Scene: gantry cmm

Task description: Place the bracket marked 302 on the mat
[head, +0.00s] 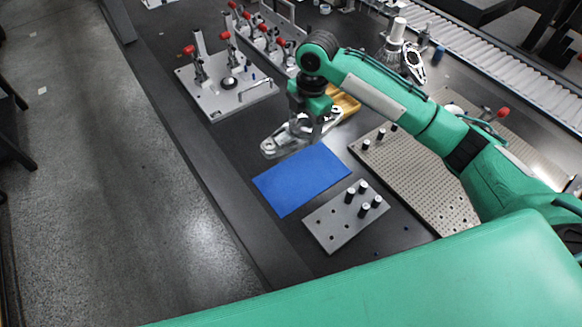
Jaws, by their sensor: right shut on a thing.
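My right gripper (303,122) hangs down from the green arm that comes in from the right. It is shut on a light grey metal bracket (279,144), which shows at the far edge of the mat and appears to be held above the table. The gripper hides part of the bracket, and no number can be read on it. The blue mat (300,180) lies flat and empty on the dark table, just nearer than the bracket. My left gripper is not in view.
A grey plate with several pegs (338,222) lies right of the mat's near end. A perforated plate (425,175) lies further right. A fixture plate with red-tipped clamps (215,98) stands behind. A yellow-orange thing (346,102) is behind the gripper. The table's left edge drops to floor.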

